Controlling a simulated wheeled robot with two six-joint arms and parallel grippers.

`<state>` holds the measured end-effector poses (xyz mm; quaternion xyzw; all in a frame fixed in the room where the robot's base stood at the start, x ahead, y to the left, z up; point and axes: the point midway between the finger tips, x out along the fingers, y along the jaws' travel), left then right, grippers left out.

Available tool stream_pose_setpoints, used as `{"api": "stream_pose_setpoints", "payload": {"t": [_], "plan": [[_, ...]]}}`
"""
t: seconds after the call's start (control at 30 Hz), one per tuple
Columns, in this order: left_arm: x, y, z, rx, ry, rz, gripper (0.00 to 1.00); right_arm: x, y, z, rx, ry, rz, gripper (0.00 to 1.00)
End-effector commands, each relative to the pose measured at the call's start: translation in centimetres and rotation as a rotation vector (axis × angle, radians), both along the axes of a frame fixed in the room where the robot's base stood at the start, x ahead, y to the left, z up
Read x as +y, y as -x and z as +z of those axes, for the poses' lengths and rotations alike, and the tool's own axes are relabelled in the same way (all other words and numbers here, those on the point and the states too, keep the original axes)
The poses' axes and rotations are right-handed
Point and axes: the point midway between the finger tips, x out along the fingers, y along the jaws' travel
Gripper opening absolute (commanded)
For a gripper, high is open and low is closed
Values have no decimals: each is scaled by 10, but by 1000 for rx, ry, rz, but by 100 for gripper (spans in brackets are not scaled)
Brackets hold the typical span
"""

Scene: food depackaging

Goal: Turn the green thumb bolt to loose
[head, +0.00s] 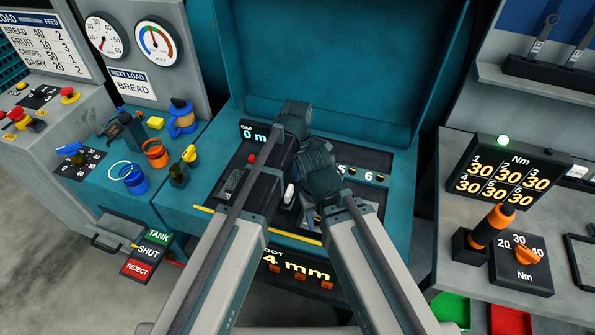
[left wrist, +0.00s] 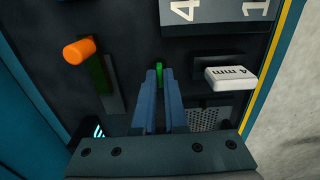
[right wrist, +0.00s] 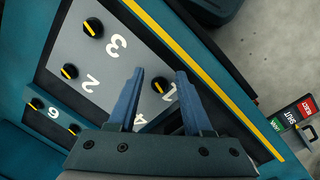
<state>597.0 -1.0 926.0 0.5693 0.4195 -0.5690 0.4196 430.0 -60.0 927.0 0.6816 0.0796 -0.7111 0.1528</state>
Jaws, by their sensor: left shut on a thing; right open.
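The green thumb bolt (left wrist: 159,70) shows as a small bright green piece at the fingertips of my left gripper (left wrist: 160,82) in the left wrist view. The left gripper is shut on it, and the blue fingers hide part of it. In the head view my wrists cover the bolt.
An orange knob (left wrist: 79,51) stands beside a slot left of the left fingers. My forearms lie close together over the teal machine (head: 345,85). A torque stand with an orange handle (head: 492,226) is at the right. Coloured cups and tools stand on the left ledge.

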Motion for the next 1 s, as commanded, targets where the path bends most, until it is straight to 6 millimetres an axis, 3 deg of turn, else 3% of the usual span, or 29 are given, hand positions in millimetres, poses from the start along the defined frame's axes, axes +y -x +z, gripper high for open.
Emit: {"api": "stream_pose_setpoints", "payload": {"t": [0.33,0.37,0.5,1.0], "plan": [[0,1,0,2,0,3,0,0,0,0,0,0,0,50],[0,1,0,2,0,3,15,0,0,0,0,0,0,50],[0,1,0,1,1,2,40,0,0,0,0,0,0,50],[0,0,8,0,0,1,40,0,0,8,0,0,0,50]]}}
